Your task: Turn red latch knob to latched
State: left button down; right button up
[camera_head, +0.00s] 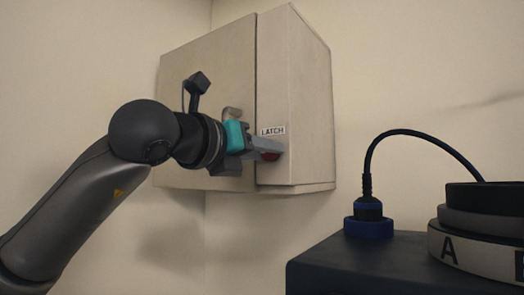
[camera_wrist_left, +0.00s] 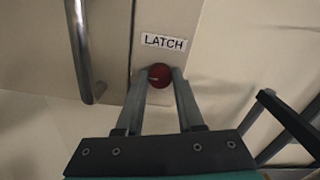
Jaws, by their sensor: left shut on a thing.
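The red latch knob (camera_wrist_left: 160,76) sits on the cabinet face just below a white "LATCH" label (camera_wrist_left: 163,42). In the head view the red knob (camera_head: 270,156) shows only in part, behind the fingers. My left gripper (camera_wrist_left: 161,84) reaches up to it with one finger on each side and is shut on the knob. In the head view the left gripper (camera_head: 265,148) meets the cabinet (camera_head: 297,80) at the knob, with the label (camera_head: 272,131) just above. The knob's turn angle is hard to tell. My right gripper is in neither view.
A metal door handle (camera_wrist_left: 84,50) stands left of the knob in the wrist view. At the lower right of the head view, a dark box (camera_head: 345,270) carries a blue-based connector with a black cable (camera_head: 369,160) and a ringed cylinder marked "A" (camera_head: 470,255).

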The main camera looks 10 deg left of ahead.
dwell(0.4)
pick_arm(q)
jog(key=m+b, duration=0.5)
jog(key=m, duration=1.3)
jog(key=shift+s+d, duration=0.1)
dwell(0.4)
jog(key=c, duration=0.5)
grip_release()
